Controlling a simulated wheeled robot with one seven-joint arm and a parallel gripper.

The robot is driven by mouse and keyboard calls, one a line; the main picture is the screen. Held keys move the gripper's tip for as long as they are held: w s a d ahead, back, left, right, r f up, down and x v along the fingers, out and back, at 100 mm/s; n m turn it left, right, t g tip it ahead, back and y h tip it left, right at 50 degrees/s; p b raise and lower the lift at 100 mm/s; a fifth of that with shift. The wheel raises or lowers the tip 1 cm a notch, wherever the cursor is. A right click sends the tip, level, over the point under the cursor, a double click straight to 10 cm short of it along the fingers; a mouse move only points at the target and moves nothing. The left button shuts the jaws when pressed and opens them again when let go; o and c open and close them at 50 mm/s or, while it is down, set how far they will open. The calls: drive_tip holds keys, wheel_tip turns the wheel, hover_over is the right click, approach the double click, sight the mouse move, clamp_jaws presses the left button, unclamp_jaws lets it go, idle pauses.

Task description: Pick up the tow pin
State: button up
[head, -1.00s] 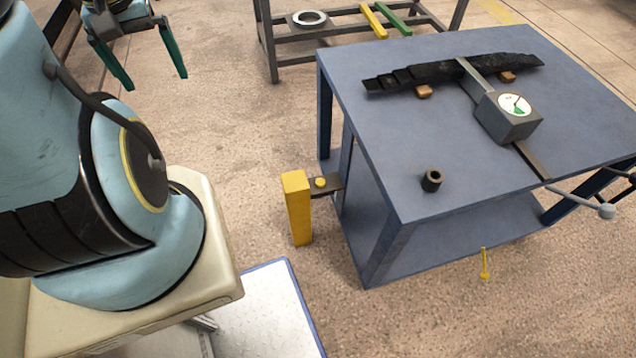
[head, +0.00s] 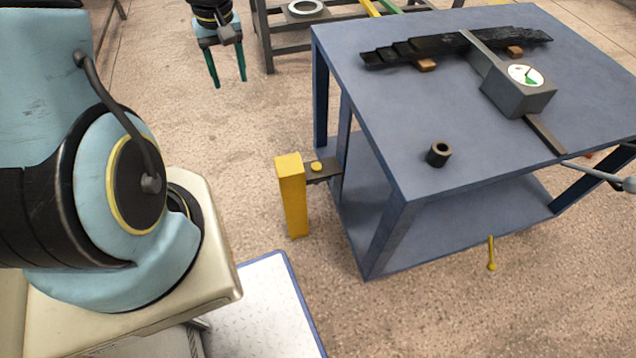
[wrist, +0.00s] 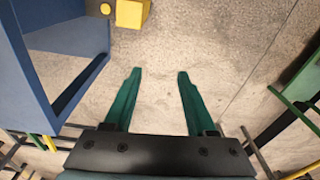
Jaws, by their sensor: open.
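A short yellow pin head (head: 316,166) sits on a dark bracket between the blue table's leg and a yellow post, and it also shows at the top of the wrist view (wrist: 105,8). A thin yellow rod with a knobbed end (head: 491,253) shows low by the table's right side. I cannot tell for certain which of the two is the tow pin. My gripper (head: 228,83) is open and empty, with green fingers pointing down, up and to the left of the bracket. The wrist view shows bare floor between its fingers (wrist: 159,72).
The yellow post (head: 292,198) stands beside the bracket. The blue table (head: 470,170) carries a black leaf spring (head: 455,47), a grey gauge box (head: 518,92) and a dark bushing (head: 438,154). A dark rack (head: 262,40) stands behind.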

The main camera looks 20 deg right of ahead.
drive_tip(key=d+f+b, duration=0.4)
drive_tip(key=d+f, duration=0.5)
drive_tip(key=f, duration=0.4)
drive_tip(key=n+g+b, duration=0.1)
drive_tip(key=b, duration=0.2)
hover_over(316, 166)
wheel_tip(316, 166, down, 11)
drive_tip(key=f, duration=0.3)
drive_tip(key=s+f, duration=0.1)
drive_tip(key=f, duration=0.1)
drive_tip(key=shift+f, duration=0.3)
drive_tip(key=shift+w+f, duration=0.15)
drive_tip(key=shift+f, duration=0.8)
drive_tip(key=shift+w+f, duration=0.2)
drive_tip(key=shift+f, duration=0.8)
drive_tip(key=shift+w+f, duration=0.15)
drive_tip(key=shift+f, duration=0.8)
drive_tip(key=shift+c, duration=0.3)
clamp_jaws()
drive_tip(key=shift+d, duration=0.1)
